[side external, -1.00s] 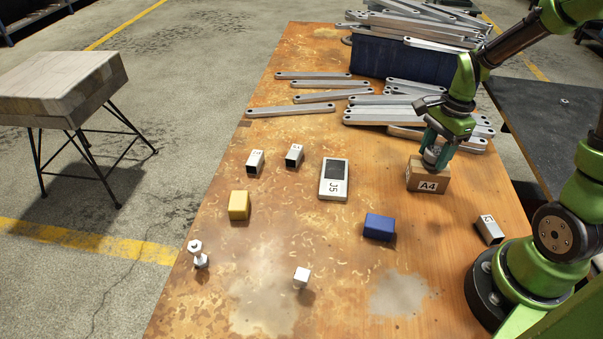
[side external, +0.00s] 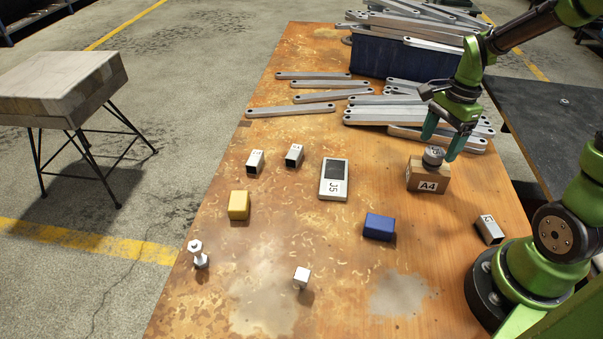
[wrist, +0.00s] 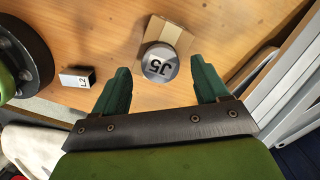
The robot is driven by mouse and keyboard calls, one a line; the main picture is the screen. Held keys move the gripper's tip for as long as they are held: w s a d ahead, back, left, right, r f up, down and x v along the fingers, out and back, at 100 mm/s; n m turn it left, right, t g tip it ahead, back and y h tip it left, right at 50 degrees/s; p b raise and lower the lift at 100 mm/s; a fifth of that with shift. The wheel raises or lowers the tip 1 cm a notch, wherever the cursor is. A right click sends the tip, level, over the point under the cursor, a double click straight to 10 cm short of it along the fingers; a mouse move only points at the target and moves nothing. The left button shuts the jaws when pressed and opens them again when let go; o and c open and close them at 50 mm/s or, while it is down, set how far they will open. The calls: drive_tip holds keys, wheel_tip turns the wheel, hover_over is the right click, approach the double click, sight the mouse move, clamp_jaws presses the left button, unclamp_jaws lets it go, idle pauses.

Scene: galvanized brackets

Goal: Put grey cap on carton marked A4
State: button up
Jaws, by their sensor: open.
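The carton marked A4 (side external: 428,181) is a small brown box on the right part of the table. The round grey cap (side external: 433,156) rests on top of the carton. In the wrist view the cap (wrist: 160,63) shows a label that reads J5, and part of the carton (wrist: 168,30) shows beneath it. My gripper (side external: 437,147) is open just above the cap, its green fingers apart from it. The fingers (wrist: 161,82) also show spread and empty in the wrist view.
A grey block marked L2 (side external: 489,229) stands right of the carton. Metal brackets (side external: 385,113) lie behind, before a blue bin (side external: 405,61). The front middle of the table is mostly clear.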

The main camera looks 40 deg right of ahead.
sight(440, 150)
wheel_tip(440, 150, up, 9)
drive_tip(key=s+a+r+n+t, duration=0.2)
drive_tip(key=a+n+t, duration=0.1)
drive_tip(key=a+n, duration=0.4)
drive_tip(key=s+a+r+n+t, duration=0.3)
drive_tip(key=a+n, duration=0.5)
drive_tip(key=n, duration=0.1)
drive_tip(key=shift+s+n+t+y, duration=0.15)
drive_tip(key=shift+n+t+y, duration=0.15)
drive_tip(key=shift+t, duration=0.1)
drive_tip(key=shift+o, duration=0.2)
